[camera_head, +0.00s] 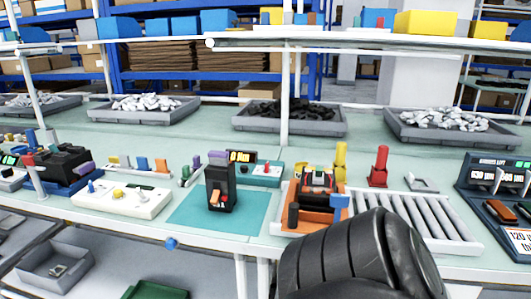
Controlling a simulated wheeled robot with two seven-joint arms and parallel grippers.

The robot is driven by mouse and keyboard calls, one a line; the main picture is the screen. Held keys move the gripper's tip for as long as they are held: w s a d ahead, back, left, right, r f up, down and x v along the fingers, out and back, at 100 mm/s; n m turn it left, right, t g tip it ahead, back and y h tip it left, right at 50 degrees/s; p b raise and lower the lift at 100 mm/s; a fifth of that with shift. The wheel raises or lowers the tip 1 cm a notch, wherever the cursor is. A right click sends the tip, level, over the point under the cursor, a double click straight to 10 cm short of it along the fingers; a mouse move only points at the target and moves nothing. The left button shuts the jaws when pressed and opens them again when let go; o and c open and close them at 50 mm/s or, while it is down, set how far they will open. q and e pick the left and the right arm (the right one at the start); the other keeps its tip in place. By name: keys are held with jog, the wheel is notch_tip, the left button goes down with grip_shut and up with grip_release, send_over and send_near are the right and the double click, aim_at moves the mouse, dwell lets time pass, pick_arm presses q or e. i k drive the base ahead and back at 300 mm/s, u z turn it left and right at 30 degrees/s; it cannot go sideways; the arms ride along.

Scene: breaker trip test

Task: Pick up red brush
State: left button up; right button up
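A red upright object (379,166) with a narrow handle and a wider base stands on the table, behind the roller strip and right of a yellow upright piece (341,160). It is the thing that best fits the red brush; bristles cannot be made out. Nothing touches it from my side. A thick black part of my arm (350,258) fills the bottom centre-right, in front of the table edge. Neither of my grippers shows in this view.
An orange fixture (311,219) and a grey roller strip (422,217) lie in front of the red object. A black breaker (220,188) stands on a teal mat (190,211). A dark tester (497,190) is at right. Grey bins (290,127) line the back.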

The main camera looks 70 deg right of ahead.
aim_at(381, 159)
jog(key=u, duration=0.35)
jog(key=k, duration=1.2)
jog(key=z, duration=1.6)
